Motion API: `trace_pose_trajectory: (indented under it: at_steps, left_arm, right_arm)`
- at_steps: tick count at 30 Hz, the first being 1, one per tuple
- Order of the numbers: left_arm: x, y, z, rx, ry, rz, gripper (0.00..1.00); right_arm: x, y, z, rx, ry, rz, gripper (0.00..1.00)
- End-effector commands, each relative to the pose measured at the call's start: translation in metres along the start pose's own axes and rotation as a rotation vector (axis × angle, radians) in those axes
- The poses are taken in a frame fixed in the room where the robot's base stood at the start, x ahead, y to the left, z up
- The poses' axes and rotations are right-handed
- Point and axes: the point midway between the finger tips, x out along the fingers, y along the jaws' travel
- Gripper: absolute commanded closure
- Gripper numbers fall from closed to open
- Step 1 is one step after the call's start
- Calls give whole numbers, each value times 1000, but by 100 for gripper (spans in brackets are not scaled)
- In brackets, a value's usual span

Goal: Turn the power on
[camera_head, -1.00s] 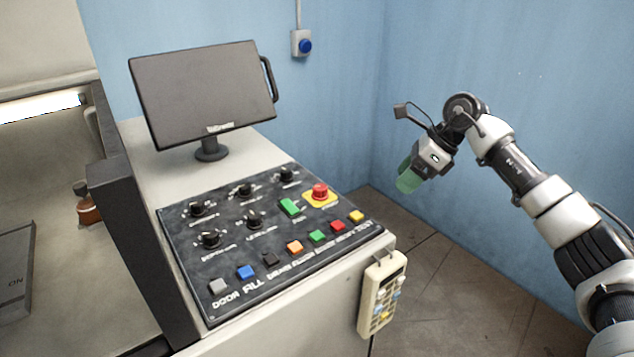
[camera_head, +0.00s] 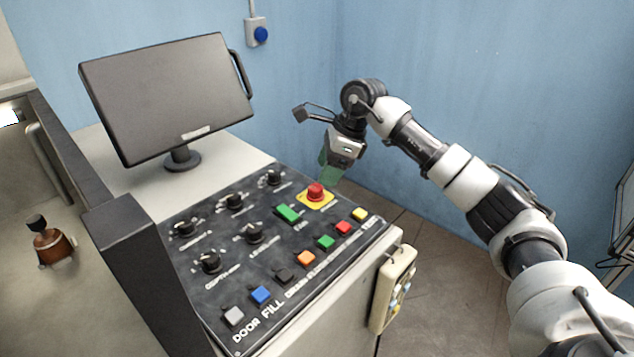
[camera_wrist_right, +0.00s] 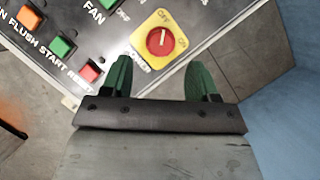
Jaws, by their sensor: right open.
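The red power knob (camera_head: 315,191) stands on a yellow square plate at the far right corner of the black control panel (camera_head: 215,268). In the right wrist view the knob (camera_wrist_right: 166,44) shows OFF and ON labels on its plate, and its pale pointer line points toward OFF. My right gripper (camera_head: 330,172) has green fingers and hangs just beyond and above the knob, pointing down. In the right wrist view its two fingers (camera_wrist_right: 158,70) are apart with nothing between them, and the knob lies just ahead of the tips. My left gripper is out of view.
The panel holds black dials, a green fan button (camera_head: 288,214) beside the knob and a row of coloured buttons. A monitor (camera_head: 168,97) stands behind. A beige handset (camera_head: 392,288) hangs on the cabinet's right side. Open floor lies to the right.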

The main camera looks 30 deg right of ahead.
Motion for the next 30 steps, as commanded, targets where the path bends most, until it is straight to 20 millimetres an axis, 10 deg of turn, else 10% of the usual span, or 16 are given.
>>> trace_pose_trajectory:
  at_steps: [9, 20, 30]
  left_arm:
    - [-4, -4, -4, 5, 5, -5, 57]
    - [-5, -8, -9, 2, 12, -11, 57]
    - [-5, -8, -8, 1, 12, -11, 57]
  right_arm:
    - [44, 0, 1, 0, -1, 2, 40]
    - [50, 0, 0, 0, -1, 0, 40]
    - [50, 0, 0, 1, -1, 0, 89]
